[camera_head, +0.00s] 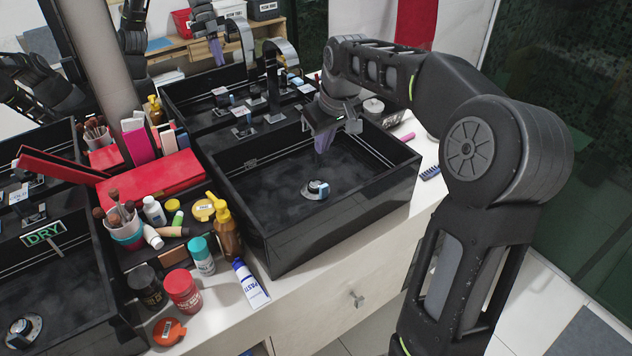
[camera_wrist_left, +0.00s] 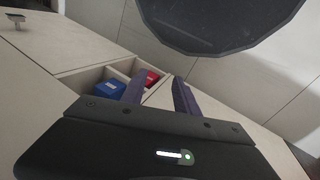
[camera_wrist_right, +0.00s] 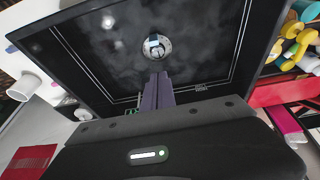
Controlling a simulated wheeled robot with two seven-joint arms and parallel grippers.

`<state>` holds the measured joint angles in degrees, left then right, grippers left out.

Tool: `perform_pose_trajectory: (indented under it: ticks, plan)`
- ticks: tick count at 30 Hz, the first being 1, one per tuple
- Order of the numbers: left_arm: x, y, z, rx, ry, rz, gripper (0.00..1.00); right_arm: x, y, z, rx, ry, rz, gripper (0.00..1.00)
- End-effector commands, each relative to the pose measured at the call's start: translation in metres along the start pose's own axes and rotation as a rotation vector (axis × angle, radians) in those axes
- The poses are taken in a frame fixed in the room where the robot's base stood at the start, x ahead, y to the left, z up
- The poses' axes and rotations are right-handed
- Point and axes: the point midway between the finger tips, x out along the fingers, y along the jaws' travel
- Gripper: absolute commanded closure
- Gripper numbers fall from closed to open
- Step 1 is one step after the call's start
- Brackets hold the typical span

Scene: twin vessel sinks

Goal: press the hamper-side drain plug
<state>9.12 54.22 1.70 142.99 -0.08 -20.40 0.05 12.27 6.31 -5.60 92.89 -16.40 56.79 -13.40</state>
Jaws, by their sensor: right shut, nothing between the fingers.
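A round silver drain plug (camera_head: 316,189) with a small white-and-blue tag sits on the floor of the black right-hand basin (camera_head: 330,235). The plug also shows in the right wrist view (camera_wrist_right: 156,47). A second drain plug (camera_head: 24,331) lies in the left-hand basin (camera_head: 75,290), partly cut off. No hamper shows, so I cannot tell which plug is on its side. My right gripper (camera_head: 321,152) is shut and empty, pointing down over the right basin, above and beyond the plug. My left gripper (camera_wrist_left: 158,92) is open and empty, near drawers, in the left wrist view.
Bottles, jars, brushes and a red case (camera_head: 150,180) crowd the counter between the basins. A toothpaste tube (camera_head: 250,284) lies by the right basin's near corner. Tall faucets (camera_head: 280,52) stand behind. A mirror repeats the scene. The right basin's floor is otherwise clear.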

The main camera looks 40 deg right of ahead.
Motion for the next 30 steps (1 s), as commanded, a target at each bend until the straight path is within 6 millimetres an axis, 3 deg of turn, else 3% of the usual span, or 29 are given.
perform_pose_trajectory:
  ticks: [8, 14, 20, 30]
  plan:
    - [-0.001, 0.001, 0.0, 0.0, 0.001, 0.0, 0.64, -0.001, 0.0, 0.0, 0.0, 0.0, 0.0, 1.0]
    - [-0.002, 0.001, 0.0, 0.0, 0.001, 0.0, 0.64, 0.011, 0.0, 0.0, 0.0, -0.002, 0.0, 1.0]
    - [-0.005, 0.002, 0.0, 0.0, 0.0, 0.0, 0.64, 0.04, 0.0, 0.0, 0.0, -0.005, -0.001, 1.0]
    - [-0.013, 0.005, 0.0, 0.0, 0.0, 0.0, 0.64, 0.107, 0.001, 0.002, 0.001, -0.005, -0.001, 1.0]
